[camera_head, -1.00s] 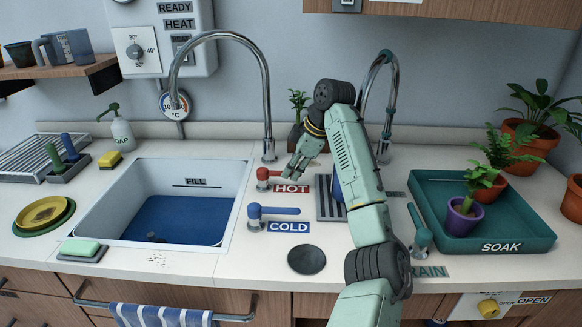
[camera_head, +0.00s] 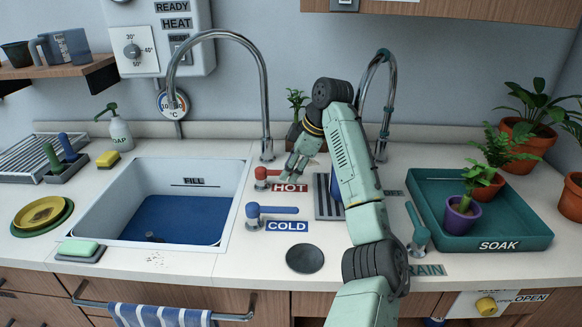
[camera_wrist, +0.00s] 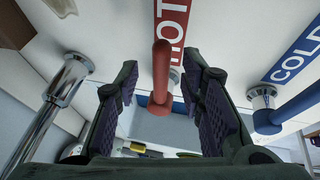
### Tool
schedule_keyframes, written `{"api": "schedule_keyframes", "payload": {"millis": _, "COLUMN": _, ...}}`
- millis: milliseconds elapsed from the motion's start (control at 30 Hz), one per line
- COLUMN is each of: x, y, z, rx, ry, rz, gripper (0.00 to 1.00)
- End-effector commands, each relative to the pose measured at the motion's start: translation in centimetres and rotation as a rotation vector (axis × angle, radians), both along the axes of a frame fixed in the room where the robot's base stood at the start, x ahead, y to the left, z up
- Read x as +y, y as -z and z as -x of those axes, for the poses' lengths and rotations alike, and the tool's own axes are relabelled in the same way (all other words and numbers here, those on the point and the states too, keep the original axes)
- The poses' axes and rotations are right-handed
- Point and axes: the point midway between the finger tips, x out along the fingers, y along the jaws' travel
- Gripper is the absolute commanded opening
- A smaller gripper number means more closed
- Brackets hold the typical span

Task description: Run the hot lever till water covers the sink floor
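The red hot lever (camera_head: 263,173) stands right of the sink, its handle pointing right over the HOT label (camera_head: 290,188). In the wrist view the red lever (camera_wrist: 161,75) lies between the two spread fingers of my gripper (camera_wrist: 168,108), with gaps on both sides. My gripper (camera_head: 297,166) is open, just beyond the lever's handle end in the head view. The white sink (camera_head: 100,205) has a blue floor (camera_head: 180,220); I cannot tell whether water lies on it. A FILL line (camera_head: 194,183) marks its back wall. No stream shows from the curved spout (camera_head: 266,100).
The blue cold lever (camera_head: 270,210) sits close in front of the hot one. A second faucet (camera_head: 388,100) rises behind my arm. A teal soak tray (camera_head: 520,225) with potted plants stands at the right. Soap (camera_head: 80,246) and plates (camera_head: 42,225) are left.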

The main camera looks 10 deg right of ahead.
Motion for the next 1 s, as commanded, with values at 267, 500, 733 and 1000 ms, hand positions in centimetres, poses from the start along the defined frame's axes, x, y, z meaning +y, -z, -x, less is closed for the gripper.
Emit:
{"api": "schedule_keyframes", "payload": {"millis": 267, "x": 0.1, "y": -2.4, "z": -0.1, "rx": -0.003, "ry": -0.001, "rz": 0.001, "gripper": 0.35}}
{"api": "schedule_keyframes", "payload": {"millis": 500, "x": 0.1, "y": -7.1, "z": -0.1, "rx": -0.002, "ry": 0.0, "rz": 0.0, "gripper": 0.35}}
{"api": "schedule_keyframes", "payload": {"millis": 733, "x": 0.0, "y": -9.7, "z": 0.0, "rx": -0.001, "ry": 0.001, "rz": 0.001, "gripper": 0.35}}
{"api": "schedule_keyframes", "payload": {"millis": 1000, "x": 0.0, "y": -10.0, "z": 0.0, "rx": 0.001, "ry": 0.0, "rz": 0.0, "gripper": 0.35}}
